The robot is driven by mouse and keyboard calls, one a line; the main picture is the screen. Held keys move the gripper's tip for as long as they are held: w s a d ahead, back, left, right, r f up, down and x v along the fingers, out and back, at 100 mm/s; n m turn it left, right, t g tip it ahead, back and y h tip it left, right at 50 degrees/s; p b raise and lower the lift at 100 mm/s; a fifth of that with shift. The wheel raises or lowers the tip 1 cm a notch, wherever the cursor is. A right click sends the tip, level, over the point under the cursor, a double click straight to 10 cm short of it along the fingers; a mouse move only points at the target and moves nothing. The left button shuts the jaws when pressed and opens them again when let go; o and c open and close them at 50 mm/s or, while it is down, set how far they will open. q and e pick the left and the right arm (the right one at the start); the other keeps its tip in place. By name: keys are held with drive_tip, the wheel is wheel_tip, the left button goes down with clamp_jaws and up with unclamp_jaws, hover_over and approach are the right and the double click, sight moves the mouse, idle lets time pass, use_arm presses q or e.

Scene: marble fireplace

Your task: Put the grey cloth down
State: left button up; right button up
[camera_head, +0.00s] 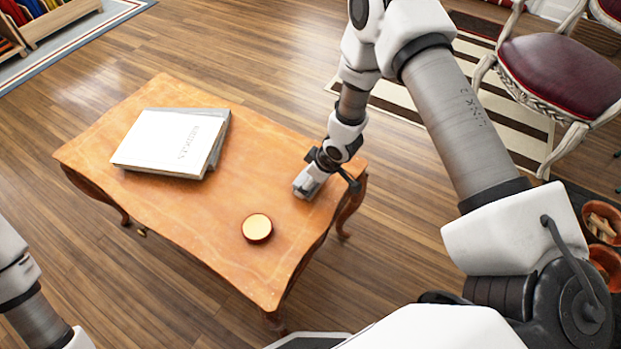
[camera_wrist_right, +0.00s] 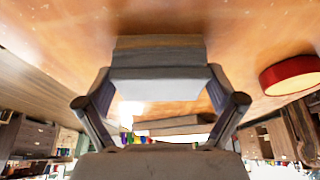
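The grey cloth (camera_head: 306,184) is a small folded, block-like bundle at the right end of the wooden table (camera_head: 190,215). My right gripper (camera_head: 321,171) reaches down over that end with its fingers on either side of the cloth. In the right wrist view, the cloth (camera_wrist_right: 160,82) fills the space between the two fingers of the right gripper (camera_wrist_right: 160,98), which look shut on it. The cloth is at or very close to the tabletop; I cannot tell whether it touches. My left gripper is out of view.
A white book on a grey one (camera_head: 172,140) lies at the table's left. A round red-sided tin (camera_head: 257,228) sits near the front edge. The tabletop between them is clear.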

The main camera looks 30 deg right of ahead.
drive_tip(key=shift+r, duration=0.1)
drive_tip(key=shift+r, duration=0.3)
drive_tip(key=p+v, duration=0.3)
drive_tip(key=v, duration=0.9)
drive_tip(key=s+a+f+m+g, duration=0.1)
drive_tip(key=s+f, duration=0.3)
drive_tip(key=s, duration=0.4)
drive_tip(key=s+a+f+m+g+h, duration=0.1)
drive_tip(key=s+f+m, duration=0.2)
drive_tip(key=s, duration=0.5)
drive_tip(key=s+a+f+m+g+h, duration=0.1)
drive_tip(key=s+f+m, duration=0.1)
drive_tip(key=s+f, duration=0.3)
drive_tip(key=s, duration=0.2)
drive_tip(key=shift+s+a+f+g, duration=0.35)
drive_tip(key=shift+s+g, duration=0.05)
